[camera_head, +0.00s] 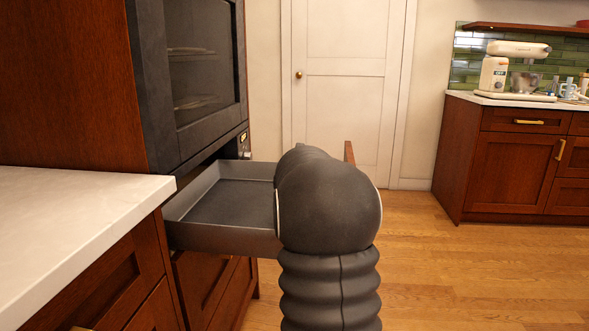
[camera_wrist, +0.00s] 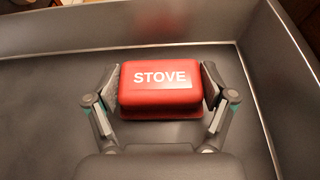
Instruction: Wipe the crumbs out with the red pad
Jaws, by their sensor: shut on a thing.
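The red pad (camera_wrist: 160,97), lettered STOVE, is between the two fingers of my gripper (camera_wrist: 160,92) in the wrist view. The fingers press on its left and right sides. The pad is over the floor of a dark grey drawer (camera_wrist: 60,110), close to one wall; I cannot tell whether it touches the floor. The pulled-out drawer also shows in the head view (camera_head: 222,238) below the dark oven. My arm hides its right part and my gripper there. No crumbs can be made out clearly on the visible floor.
A white countertop (camera_head: 75,215) is at the near left. The dark oven (camera_head: 195,75) stands above the drawer. A white door (camera_head: 345,90) is behind. A counter with a stand mixer (camera_head: 510,68) is at the far right. The wooden floor (camera_head: 450,270) on the right is clear.

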